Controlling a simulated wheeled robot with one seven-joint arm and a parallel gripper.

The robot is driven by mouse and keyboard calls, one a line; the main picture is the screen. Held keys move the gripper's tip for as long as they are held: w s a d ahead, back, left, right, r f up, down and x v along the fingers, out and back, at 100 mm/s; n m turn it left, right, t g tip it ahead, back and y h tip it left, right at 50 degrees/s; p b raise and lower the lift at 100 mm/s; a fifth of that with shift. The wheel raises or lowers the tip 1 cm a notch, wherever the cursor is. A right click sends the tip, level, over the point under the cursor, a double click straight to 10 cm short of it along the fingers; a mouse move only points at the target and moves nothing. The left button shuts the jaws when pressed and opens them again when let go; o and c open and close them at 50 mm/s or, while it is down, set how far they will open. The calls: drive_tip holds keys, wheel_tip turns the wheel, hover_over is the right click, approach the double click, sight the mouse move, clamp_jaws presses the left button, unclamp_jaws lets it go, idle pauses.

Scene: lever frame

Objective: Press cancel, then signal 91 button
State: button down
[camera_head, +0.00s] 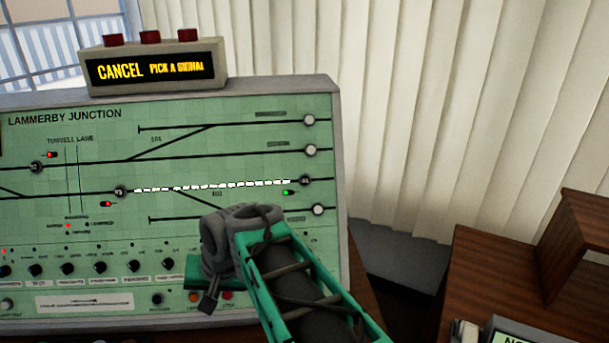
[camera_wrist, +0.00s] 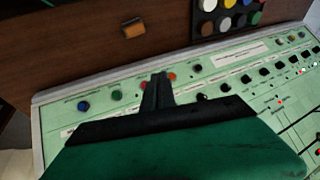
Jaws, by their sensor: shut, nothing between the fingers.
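The green signal panel (camera_head: 75,150) carries a track diagram headed LAMMERBY JUNCTION. At the right end of its white-lit track is a round button (camera_head: 305,180) whose tiny label seems to read 91, with a green light just below. The display box (camera_head: 150,69) on top reads "CANCEL PICK A SIGNAL". My gripper (camera_head: 208,304) is shut and empty, pointing down at the panel's lower edge. In the wrist view my gripper (camera_wrist: 158,84) is by a red button (camera_wrist: 145,85) and an orange button (camera_wrist: 171,76); I cannot tell whether it touches either. Which is cancel is not readable.
A row of black knobs (camera_head: 100,267) runs along the lower panel. Green (camera_wrist: 116,95) and blue (camera_wrist: 84,106) buttons lie left of my fingers in the wrist view. A wooden desk (camera_head: 500,270) stands at right. The space before the upper diagram is clear.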

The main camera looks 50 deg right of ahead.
sight(305, 180)
drive_tip(key=w+d+r+m+t+p, duration=0.1)
drive_tip(key=w+d+r+m, duration=0.1)
drive_tip(key=d+r+m, duration=0.3)
drive_tip(key=w+d+r+m+t+p, duration=0.1)
drive_tip(key=w+d+r+m, duration=0.15)
drive_tip(key=d, duration=0.35)
drive_tip(key=s+d+r+m+t+p, duration=0.1)
drive_tip(key=s+d+r+m+t, duration=0.1)
drive_tip(key=s+d+r+m, duration=0.2)
drive_tip(key=s+d+r+m+t+p, duration=0.2)
drive_tip(key=s+d+r+m, duration=0.2)
drive_tip(key=d+m, duration=0.4)
drive_tip(key=d, duration=0.4)
drive_tip(key=shift+d+r+t, duration=0.3)
drive_tip(key=shift+t, duration=0.1)
drive_tip(key=shift+m, duration=0.25)
drive_tip(key=w+d+f+b, duration=0.2)
drive_tip(key=w+d+f, duration=0.2)
drive_tip(key=w+d, duration=0.1)
drive_tip(key=shift+w, duration=0.55)
